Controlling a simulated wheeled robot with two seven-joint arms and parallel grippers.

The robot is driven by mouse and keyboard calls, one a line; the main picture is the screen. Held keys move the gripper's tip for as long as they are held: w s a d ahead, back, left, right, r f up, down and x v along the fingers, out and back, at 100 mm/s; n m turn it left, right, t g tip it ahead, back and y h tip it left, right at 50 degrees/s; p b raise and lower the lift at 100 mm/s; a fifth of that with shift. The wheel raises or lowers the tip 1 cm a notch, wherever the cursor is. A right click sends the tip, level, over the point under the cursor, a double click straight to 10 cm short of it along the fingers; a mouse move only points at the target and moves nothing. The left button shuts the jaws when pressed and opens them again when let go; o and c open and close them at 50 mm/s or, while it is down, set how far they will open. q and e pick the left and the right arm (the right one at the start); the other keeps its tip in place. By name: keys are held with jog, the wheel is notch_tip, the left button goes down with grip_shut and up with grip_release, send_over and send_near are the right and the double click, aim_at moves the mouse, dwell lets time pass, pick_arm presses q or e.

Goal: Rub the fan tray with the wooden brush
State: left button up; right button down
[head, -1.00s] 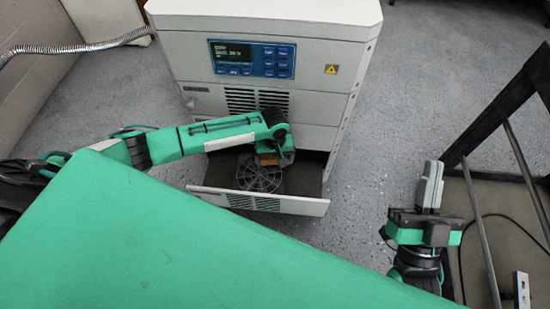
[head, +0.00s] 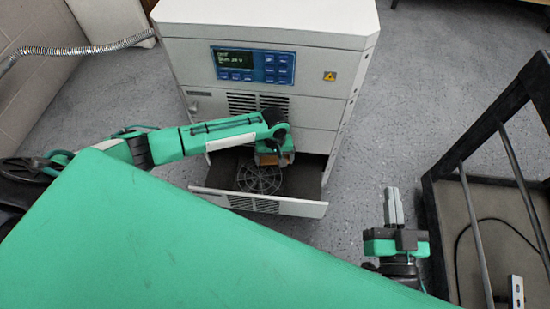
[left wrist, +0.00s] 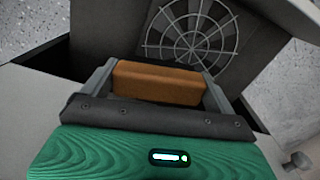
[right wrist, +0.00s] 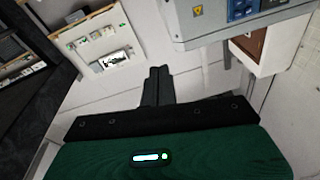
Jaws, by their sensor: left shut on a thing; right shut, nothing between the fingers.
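The fan tray (head: 310,209) is a pulled-out drawer low on the white cabinet, with a round fan grille (head: 260,179) in its floor. The grille also shows in the left wrist view (left wrist: 190,30). My left gripper (head: 272,158) reaches into the drawer near its back. It is shut on the wooden brush (left wrist: 158,83), whose brown block lies between the fingers beside the grille. The brush's bristles are hidden, so I cannot tell whether they touch the tray. My right gripper (head: 393,205) is shut and empty, right of the drawer; its closed fingers show in the right wrist view (right wrist: 157,85).
The white cabinet (head: 200,75) with a blue control panel (head: 253,64) stands behind the drawer. A black-framed cart (head: 440,200) with a cable stands at the right. A corrugated hose (head: 95,48) runs at the upper left. Grey floor lies open between cabinet and cart.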

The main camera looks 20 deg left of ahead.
pick_arm(q)
jog(key=shift+r+p, duration=1.1)
jog(key=shift+p, duration=0.2)
pick_arm(e)
jog(key=s+f+g+h, duration=0.1)
jog(key=s+f+g, duration=0.3)
jog(key=f+g, duration=0.2)
jog(key=shift+s+d+f, duration=0.2)
jog(key=shift+d+f, duration=0.1)
jog(key=shift+f, duration=0.85)
pick_arm(q)
jog(key=shift+r, duration=0.1)
